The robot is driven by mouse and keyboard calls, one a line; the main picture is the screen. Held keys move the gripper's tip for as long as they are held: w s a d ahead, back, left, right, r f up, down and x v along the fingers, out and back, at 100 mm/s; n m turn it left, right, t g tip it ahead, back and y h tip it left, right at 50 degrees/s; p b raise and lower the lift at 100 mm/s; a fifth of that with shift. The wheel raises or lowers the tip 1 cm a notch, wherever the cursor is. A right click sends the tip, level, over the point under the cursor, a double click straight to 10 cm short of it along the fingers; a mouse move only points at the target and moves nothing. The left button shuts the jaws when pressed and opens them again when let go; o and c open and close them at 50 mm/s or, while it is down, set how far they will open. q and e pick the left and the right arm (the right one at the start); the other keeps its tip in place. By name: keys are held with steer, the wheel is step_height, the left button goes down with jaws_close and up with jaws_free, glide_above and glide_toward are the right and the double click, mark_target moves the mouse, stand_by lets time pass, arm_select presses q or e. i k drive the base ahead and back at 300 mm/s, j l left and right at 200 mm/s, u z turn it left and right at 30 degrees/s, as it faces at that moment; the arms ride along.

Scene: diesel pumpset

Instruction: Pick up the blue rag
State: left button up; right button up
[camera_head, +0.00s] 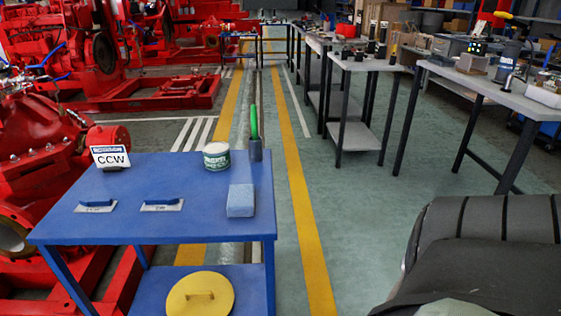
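The blue rag (240,200) looks like a light blue, folded, block-shaped piece. It lies on the right part of the blue table (130,225), near the right edge. Nothing covers it. Neither of my grippers shows in the head view.
On the table stand a green-and-white tin (216,156), a CCW sign (110,157) and two flat blue-handled tools (162,204) (96,206). A green-handled item (255,135) stands at the back right corner. A yellow lid (199,294) is on the lower shelf. Red pumps (40,150) stand left.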

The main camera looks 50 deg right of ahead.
mark_target(240, 202)
steer(key=z, duration=1.3)
